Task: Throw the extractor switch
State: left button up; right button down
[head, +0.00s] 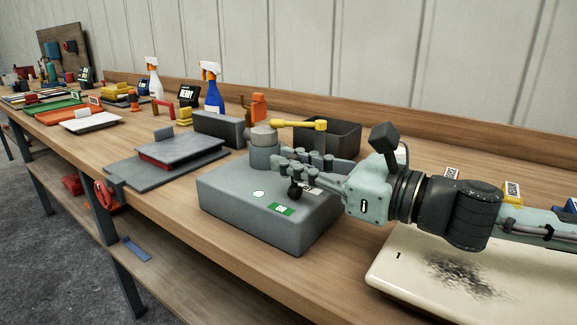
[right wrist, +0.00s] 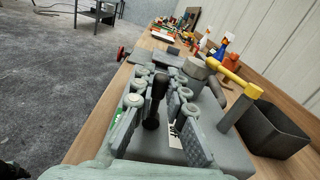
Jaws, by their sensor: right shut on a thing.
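The extractor switch is a grey box (head: 245,205) on the bench. It has a short black-knobbed lever (head: 295,189), a green label (head: 281,208) on the front and a pale label partly hidden by my fingers. My right gripper (head: 284,166) reaches in from the right over the box and is shut on the lever. In the right wrist view the black lever (right wrist: 155,100) stands between the two rows of finger links. Its foot is partly hidden. My left gripper is in neither view.
A yellow handle (head: 300,124) and a dark open bin (head: 340,138) stand just behind the box. A cream tray with a dark smudge (head: 400,265) lies under my right forearm. Grey plates (head: 180,148) and spray bottles (head: 212,92) are farther left.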

jog(key=m, duration=0.2)
jog(key=w+d+m, duration=0.1)
jog(key=shift+w+m, duration=0.2)
jog(key=shift+m, duration=0.2)
jog(key=shift+w+d+f+m, duration=0.2)
jog(key=shift+w+d+m, duration=0.1)
jog(key=shift+m, duration=0.55)
jog(key=shift+w+d+f+m, duration=0.15)
jog(key=shift+w+m, duration=0.15)
jog(key=shift+m, duration=0.55)
jog(key=c, duration=1.5)
grip_release()
jog(key=shift+c, duration=0.2)
jog(key=v, duration=1.2)
